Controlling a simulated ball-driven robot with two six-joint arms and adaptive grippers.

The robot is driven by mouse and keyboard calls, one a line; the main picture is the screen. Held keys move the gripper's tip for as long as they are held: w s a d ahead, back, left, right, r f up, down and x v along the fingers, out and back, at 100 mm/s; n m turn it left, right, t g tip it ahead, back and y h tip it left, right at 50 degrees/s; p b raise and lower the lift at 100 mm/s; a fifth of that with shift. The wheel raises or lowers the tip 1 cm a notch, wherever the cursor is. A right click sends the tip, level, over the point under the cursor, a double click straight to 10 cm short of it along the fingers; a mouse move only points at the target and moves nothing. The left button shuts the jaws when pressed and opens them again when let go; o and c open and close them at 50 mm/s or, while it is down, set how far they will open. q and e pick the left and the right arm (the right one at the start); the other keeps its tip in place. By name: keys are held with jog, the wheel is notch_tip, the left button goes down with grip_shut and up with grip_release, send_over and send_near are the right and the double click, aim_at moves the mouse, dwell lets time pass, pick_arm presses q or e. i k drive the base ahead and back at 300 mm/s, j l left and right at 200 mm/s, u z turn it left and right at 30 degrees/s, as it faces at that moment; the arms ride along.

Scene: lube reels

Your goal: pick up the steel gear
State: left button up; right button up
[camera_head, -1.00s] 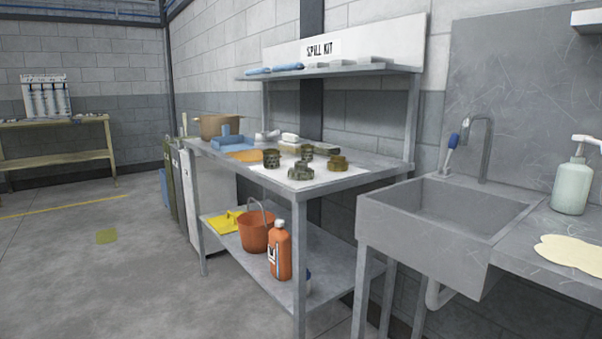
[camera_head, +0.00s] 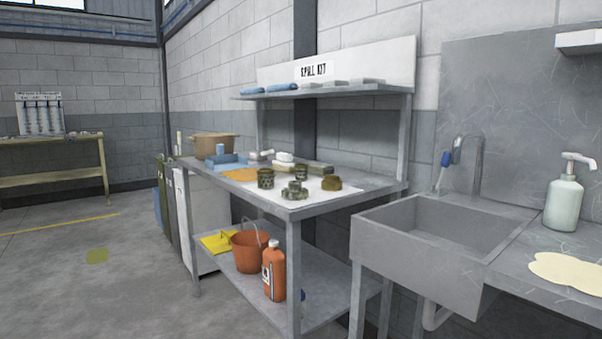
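Several small gear-like parts sit on a white sheet (camera_head: 322,195) on the metal bench. The greyish toothed part (camera_head: 294,191) near the front edge looks most like the steel gear, but its metal is hard to tell at this size. A dark upright part (camera_head: 265,178) stands left of it, and another dark part (camera_head: 301,172) stands behind. A brass-coloured part (camera_head: 331,183) lies to the right. Neither of my grippers is in view, and nothing touches the parts.
The bench (camera_head: 360,188) also holds a brown pot (camera_head: 213,146), a blue tray (camera_head: 224,163) and an orange cloth (camera_head: 240,174). A shelf (camera_head: 340,91) overhangs its back. Below are a bucket (camera_head: 248,252) and orange bottle (camera_head: 274,270). A sink (camera_head: 410,260) adjoins right; floor left is open.

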aim_at(295, 191)
jog(key=i+j+z, duration=0.1)
jog(key=i+j, duration=0.55)
jog(key=i, duration=0.1)
